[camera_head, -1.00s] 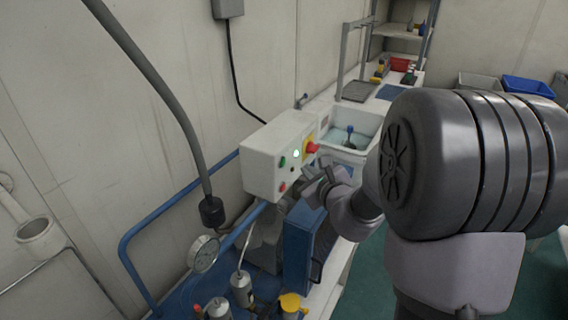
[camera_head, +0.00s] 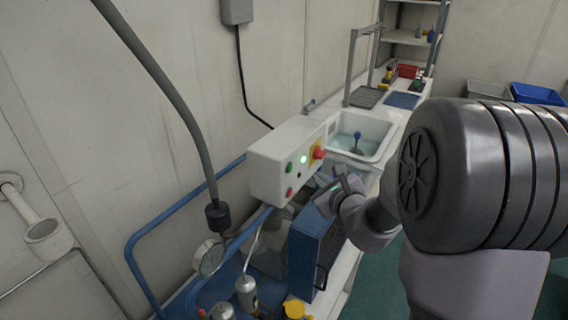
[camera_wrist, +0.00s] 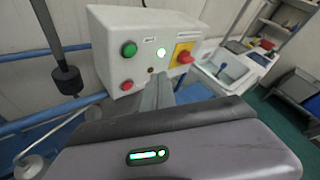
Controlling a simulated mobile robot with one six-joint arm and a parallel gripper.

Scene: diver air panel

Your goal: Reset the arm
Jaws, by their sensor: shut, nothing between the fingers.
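My gripper (camera_head: 333,189) is shut and empty, just in front of and to the right of a white control box in the head view. In the wrist view its fingers (camera_wrist: 158,92) point at the lower front of the control box (camera_wrist: 108,50). The box carries a green button (camera_wrist: 129,49), a red button (camera_wrist: 127,85), a lit green-white lamp (camera_wrist: 161,52), a dark small hole (camera_wrist: 150,70) and a red knob (camera_wrist: 186,57) on a yellow plate. I cannot tell whether the fingertips touch the box.
A blue box (camera_head: 304,255) stands below my gripper, with a gauge (camera_head: 209,257) and blue pipes (camera_head: 180,203) to its left. A grey hose (camera_head: 165,95) hangs at left. A sink (camera_head: 366,130) lies behind the control box. Green floor shows at right.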

